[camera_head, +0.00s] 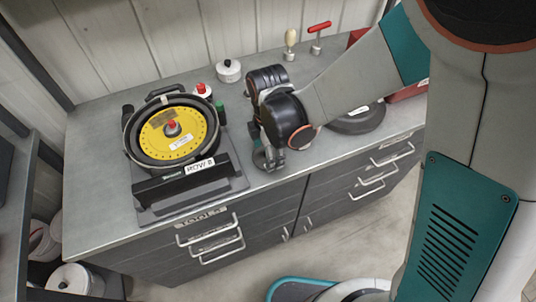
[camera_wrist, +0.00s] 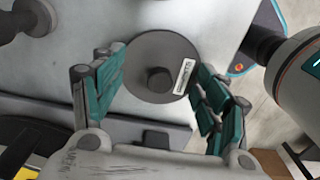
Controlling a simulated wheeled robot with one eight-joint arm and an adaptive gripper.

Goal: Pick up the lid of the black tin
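The black tin's lid (camera_wrist: 141,81) shows in the wrist view as a dark grey disc seen from above, with a black knob (camera_wrist: 160,80) at its middle and a white label (camera_wrist: 183,76) beside the knob. My gripper (camera_wrist: 158,67) is open, with one teal-padded finger on each side of the disc. The fingers look apart from the knob, and I cannot tell the height between them. In the head view my gripper (camera_head: 268,157) points down at the counter, right of the yellow-faced meter. It hides most of what is below it there.
The seed meter (camera_head: 150,133) sits on a tray left of my gripper. A dark round thing with a pale label (camera_head: 352,125) lies to the right, partly behind my arm. A white pot (camera_head: 229,72) and red-topped items stand behind. The counter's front edge (camera_head: 280,184) is close.

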